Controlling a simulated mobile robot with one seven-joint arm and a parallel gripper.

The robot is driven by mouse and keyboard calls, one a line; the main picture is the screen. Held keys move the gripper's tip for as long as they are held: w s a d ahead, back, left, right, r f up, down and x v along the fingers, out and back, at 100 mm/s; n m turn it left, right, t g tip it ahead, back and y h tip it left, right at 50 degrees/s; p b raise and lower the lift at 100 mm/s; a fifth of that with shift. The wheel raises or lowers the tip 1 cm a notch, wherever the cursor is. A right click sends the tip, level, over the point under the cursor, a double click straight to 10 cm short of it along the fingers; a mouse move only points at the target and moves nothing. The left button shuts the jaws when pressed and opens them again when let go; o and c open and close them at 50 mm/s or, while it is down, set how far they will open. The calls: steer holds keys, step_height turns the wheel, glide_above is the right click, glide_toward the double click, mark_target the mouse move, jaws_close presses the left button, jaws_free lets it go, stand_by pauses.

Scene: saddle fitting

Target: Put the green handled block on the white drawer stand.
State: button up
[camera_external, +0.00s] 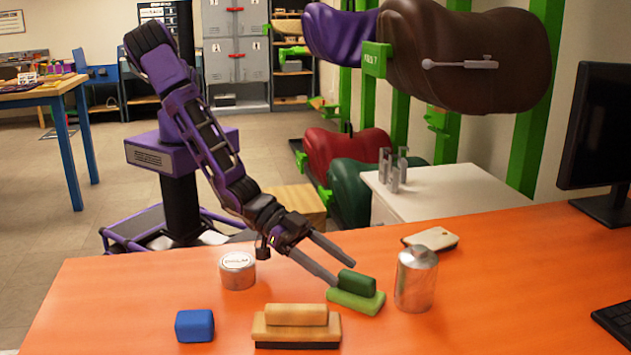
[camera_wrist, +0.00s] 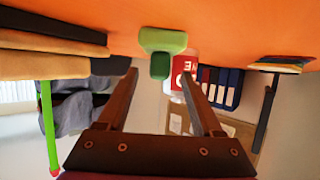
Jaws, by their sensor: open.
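The green handled block sits upright on the orange table, with a light green base (camera_external: 355,302) and a dark green handle (camera_external: 357,283). My gripper (camera_external: 344,272) is open and empty, its fingers slanting down to the handle. In the wrist view, the block (camera_wrist: 162,41) shows ahead, with its handle between the lines of the two fingertips (camera_wrist: 158,74). I cannot tell whether a finger touches it. The white drawer stand (camera_external: 450,198) is behind the table, right of the arm, with silver metal pieces (camera_external: 393,170) on its top.
A silver bottle (camera_external: 415,280) stands just right of the block. A tan handled block (camera_external: 296,325), a blue block (camera_external: 194,326) and a round tin (camera_external: 237,271) are on the table. A pale flat piece (camera_external: 430,239) lies near the back edge. Saddles (camera_external: 470,60) hang above the stand.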

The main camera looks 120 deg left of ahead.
mark_target(374, 294)
steer(key=shift+x, duration=2.55)
steer(key=shift+r, duration=0.1)
jaws_close()
